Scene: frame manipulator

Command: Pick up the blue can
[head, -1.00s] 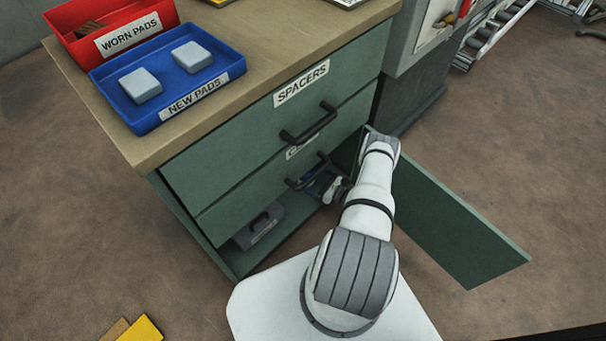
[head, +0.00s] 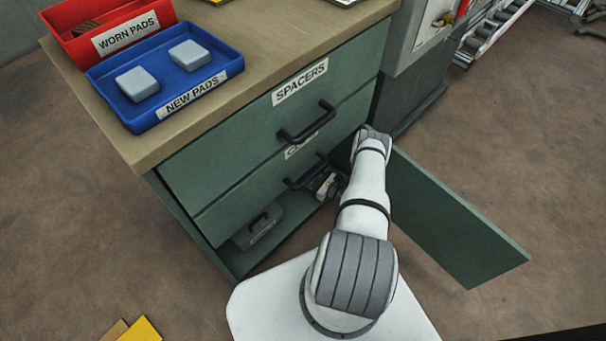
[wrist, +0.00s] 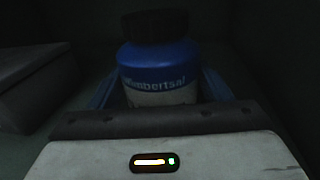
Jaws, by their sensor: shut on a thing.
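The blue can (wrist: 158,65) is in the wrist view, upright, with a dark cap and a pale label below lettering on its blue band. It stands in the dim lower compartment of the green cabinet. My gripper (wrist: 155,100) is at the can, with blue finger parts to its left and right, shut on it. The can's lower part is hidden behind my gripper's body. In the head view my gripper (head: 325,186) is partly hidden by the drawer handle, and I cannot make out the can there.
A grey case (head: 257,226) lies in the same compartment; its edge shows at the left in the wrist view. The open green door (head: 455,220) stands right of my arm. Drawers with black handles (head: 307,124) are just above. A blue tray (head: 165,85) sits on the worktop.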

